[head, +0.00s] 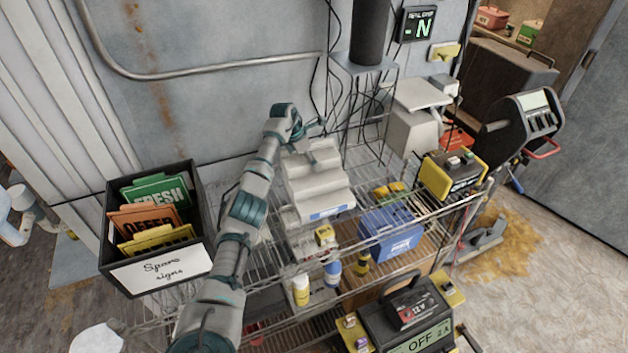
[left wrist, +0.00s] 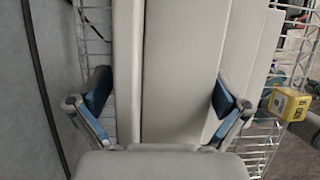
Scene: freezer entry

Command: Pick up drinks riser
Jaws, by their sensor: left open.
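The drinks riser (head: 318,187) is a pale grey-white stepped block with a blue label on its front. It stands on the wire shelf against the wall. My left gripper (head: 314,131) is at the riser's upper back end. In the left wrist view the riser (left wrist: 178,70) runs between the two blue-padded fingers of my left gripper (left wrist: 160,100). The fingers are spread, one on each side of it; I cannot tell whether either pad touches. My right gripper is not in view.
A black crate of spare signs (head: 160,275) stands left of my left arm. A blue bin (head: 390,232), small bottles (head: 301,290) and a yellow-black box (head: 452,176) are on the rack. A grey scale (head: 412,130) and a dark cylinder (head: 369,30) stand behind.

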